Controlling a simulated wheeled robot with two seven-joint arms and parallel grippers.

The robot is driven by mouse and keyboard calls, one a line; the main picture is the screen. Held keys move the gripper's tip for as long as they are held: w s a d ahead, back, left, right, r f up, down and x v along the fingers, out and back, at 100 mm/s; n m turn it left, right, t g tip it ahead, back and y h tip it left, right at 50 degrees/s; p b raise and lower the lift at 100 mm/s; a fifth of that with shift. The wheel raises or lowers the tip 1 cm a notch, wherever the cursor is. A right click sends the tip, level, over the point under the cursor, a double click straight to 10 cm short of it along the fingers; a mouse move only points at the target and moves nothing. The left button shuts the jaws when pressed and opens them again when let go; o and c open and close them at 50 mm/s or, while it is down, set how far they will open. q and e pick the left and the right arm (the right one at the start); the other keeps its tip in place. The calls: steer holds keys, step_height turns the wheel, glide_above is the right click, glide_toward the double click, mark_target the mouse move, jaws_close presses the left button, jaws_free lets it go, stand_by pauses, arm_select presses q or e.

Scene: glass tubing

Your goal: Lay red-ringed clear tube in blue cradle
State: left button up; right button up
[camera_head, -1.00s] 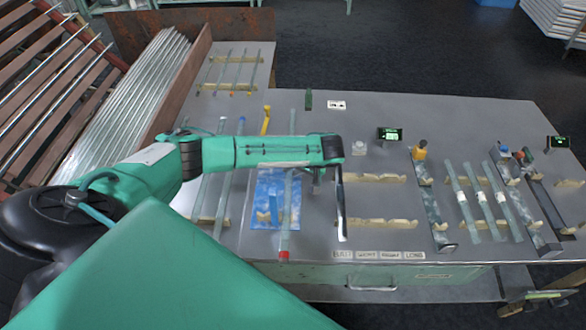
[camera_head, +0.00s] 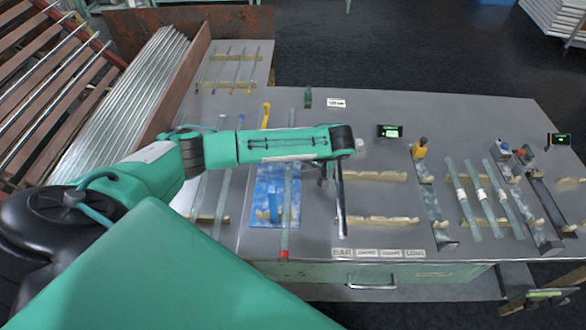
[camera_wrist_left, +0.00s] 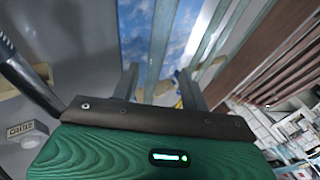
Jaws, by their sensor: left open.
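The clear tube with a red ring (camera_head: 284,253) at its near end runs front to back over the right part of a blue mat (camera_head: 292,212). My right gripper is not in view.
A dark upright-looking bar (camera_head: 341,205) is close right of the gripper. Beige notched racks (camera_head: 380,221) stand farther right, then several white-banded tubes (camera_head: 481,195). Other tubes (camera_head: 221,185) lie left of the mat. A yellow hooked piece (camera_head: 266,115) is behind it.

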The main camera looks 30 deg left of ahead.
arm_select(q)
steer(key=p+v, duration=0.2)
steer(key=v, duration=0.6)
stand_by(0.6)
steer(key=shift+d, duration=0.1)
